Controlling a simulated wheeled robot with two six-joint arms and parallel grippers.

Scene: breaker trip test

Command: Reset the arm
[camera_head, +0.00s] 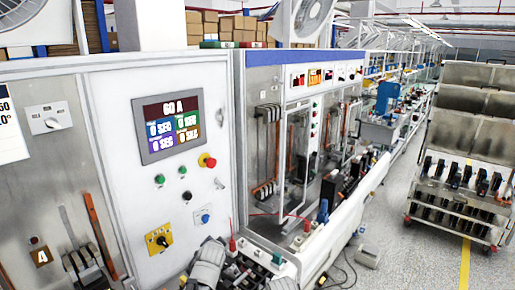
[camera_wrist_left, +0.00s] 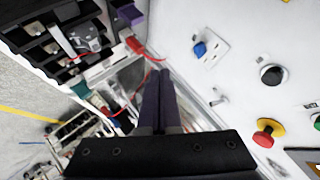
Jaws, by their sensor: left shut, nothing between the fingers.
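My left gripper (camera_wrist_left: 160,80) is shut and empty in the left wrist view. Its two dark fingers lie together, in front of the lower edge of the white control panel. In the head view a grey arm part of mine (camera_head: 208,266) shows at the bottom centre, below the panel; the fingertips are not clear there. The white control panel (camera_head: 125,120) carries a screen (camera_head: 172,126) reading 60 A, a red emergency button (camera_head: 207,160), green and black buttons, a yellow rotary switch (camera_head: 158,239) and a blue switch (camera_head: 204,217). My right gripper is not in view.
A bench with breakers and red wires (camera_wrist_left: 75,60) lies beside the gripper in the left wrist view. In the head view a metal cabinet with glass doors (camera_head: 300,130) stands right of the panel. A wheeled rack (camera_head: 465,150) stands at the right on the open floor.

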